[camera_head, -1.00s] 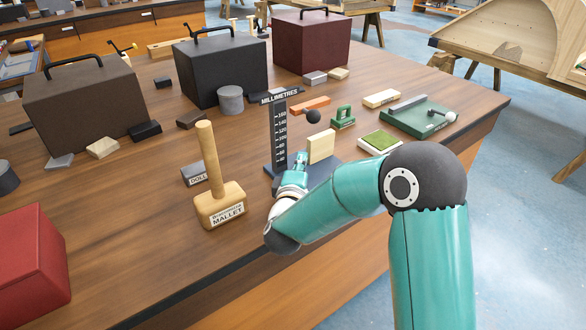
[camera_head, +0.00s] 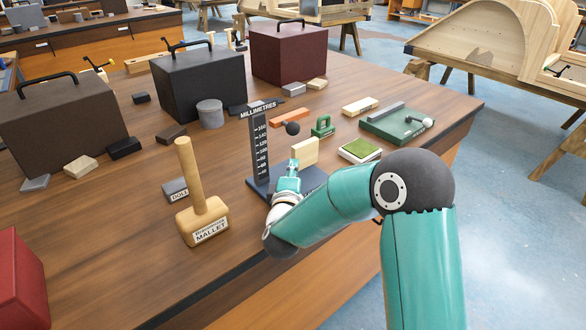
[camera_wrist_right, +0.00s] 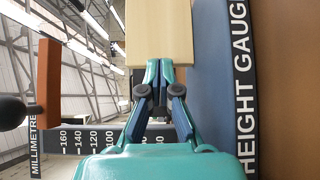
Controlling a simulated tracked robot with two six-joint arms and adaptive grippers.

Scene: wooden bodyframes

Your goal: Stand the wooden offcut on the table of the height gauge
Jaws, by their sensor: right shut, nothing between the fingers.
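The wooden offcut (camera_head: 305,151) is a pale block standing upright on the dark blue table of the height gauge (camera_head: 259,185), beside its scale column (camera_head: 260,145). The gauge's table (camera_wrist_right: 213,90) runs along the offcut's side there. My left gripper is not in view.
A mallet (camera_head: 203,222) stands left of the gauge. A green-topped block (camera_head: 360,150) and green plate (camera_head: 396,124) lie to the right. The bench's front edge is close to my arm.

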